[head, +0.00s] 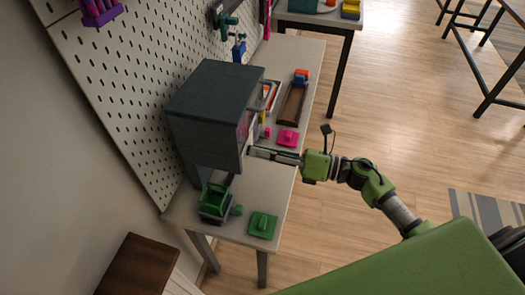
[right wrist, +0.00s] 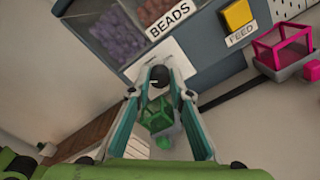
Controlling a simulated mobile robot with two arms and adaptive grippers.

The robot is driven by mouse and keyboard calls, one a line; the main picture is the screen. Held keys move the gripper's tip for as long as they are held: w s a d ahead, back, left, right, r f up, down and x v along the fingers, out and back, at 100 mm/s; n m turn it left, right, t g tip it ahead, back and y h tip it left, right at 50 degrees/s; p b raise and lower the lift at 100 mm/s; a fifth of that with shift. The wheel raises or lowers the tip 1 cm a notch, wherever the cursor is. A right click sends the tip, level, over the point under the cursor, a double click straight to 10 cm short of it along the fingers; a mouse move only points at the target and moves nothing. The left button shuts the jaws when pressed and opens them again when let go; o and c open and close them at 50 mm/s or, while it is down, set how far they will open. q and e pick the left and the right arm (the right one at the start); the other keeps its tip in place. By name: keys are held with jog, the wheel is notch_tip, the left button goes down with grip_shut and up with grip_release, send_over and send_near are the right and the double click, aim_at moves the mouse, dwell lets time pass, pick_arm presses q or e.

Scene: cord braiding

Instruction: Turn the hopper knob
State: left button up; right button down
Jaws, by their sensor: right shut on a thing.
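The hopper is a dark grey box (head: 212,105) standing on the table against the pegboard. In the right wrist view its front (right wrist: 205,45) shows windows with purple and brown beads, and a "BEADS" label. A round black knob (right wrist: 159,77) sits on a pale plate below the label. My right gripper (right wrist: 161,80) has its fingertips on either side of this knob and is shut on it. In the head view my right gripper (head: 252,153) reaches the hopper's front from the right, and the knob is hidden there. My left gripper is not in view.
A green basket (head: 212,205) stands below the hopper's near end, beside a green block (head: 262,225). A pink block (head: 288,137) and a brown tray (head: 291,105) lie farther along the table. A yellow "FEED" button (right wrist: 237,15) and a pink basket (right wrist: 283,47) are right of the knob.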

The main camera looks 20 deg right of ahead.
jog(key=shift+m, duration=0.4)
jog(key=m+p, duration=0.7)
jog(key=m, duration=1.6)
jog(key=shift+f, duration=0.2)
dwell(0.3)
jog(key=c, duration=1.8)
grip_release()
jog(key=shift+c, duration=0.2)
